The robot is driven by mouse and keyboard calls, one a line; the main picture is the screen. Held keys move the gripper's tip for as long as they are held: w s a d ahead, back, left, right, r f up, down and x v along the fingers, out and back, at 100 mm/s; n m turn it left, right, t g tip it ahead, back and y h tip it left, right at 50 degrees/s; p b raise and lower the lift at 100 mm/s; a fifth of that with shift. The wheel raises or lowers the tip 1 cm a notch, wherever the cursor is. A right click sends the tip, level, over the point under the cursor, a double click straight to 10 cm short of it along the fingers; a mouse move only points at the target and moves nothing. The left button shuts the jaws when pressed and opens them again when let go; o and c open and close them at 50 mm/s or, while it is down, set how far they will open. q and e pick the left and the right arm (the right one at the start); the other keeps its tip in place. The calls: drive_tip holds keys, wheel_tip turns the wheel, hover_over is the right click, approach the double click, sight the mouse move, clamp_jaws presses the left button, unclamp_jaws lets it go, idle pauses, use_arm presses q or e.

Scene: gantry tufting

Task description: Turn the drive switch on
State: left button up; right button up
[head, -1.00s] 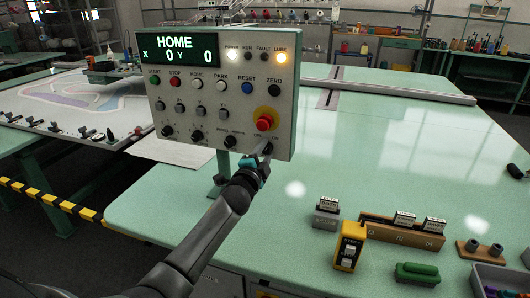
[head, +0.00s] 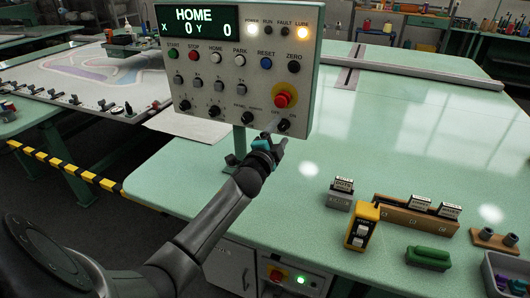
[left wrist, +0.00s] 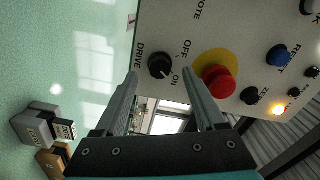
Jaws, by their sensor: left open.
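The drive switch (head: 284,125) is a black rotary knob at the lower right corner of the grey control panel (head: 225,85). In the left wrist view the drive switch (left wrist: 159,66) sits beside the words DRIVE, OFF and ON. I cannot tell surely which way its pointer is set. My left gripper (head: 275,134) is just in front of and below the knob, and in the left wrist view its two fingers (left wrist: 161,80) are apart, one on each side of the knob's line, with nothing between them. My right gripper is not in view.
A red emergency stop (head: 284,98) on a yellow ring sits right above the drive switch, close to a finger. The panel stands on a green table (head: 400,130). A yellow pendant (head: 362,228), a wooden block holder (head: 405,217) and a green object (head: 428,258) stand at the right.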

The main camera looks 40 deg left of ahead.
use_arm(q)
drive_tip(key=v, duration=1.3)
drive_tip(key=shift+p, duration=0.45)
drive_tip(key=shift+a+f, duration=0.1)
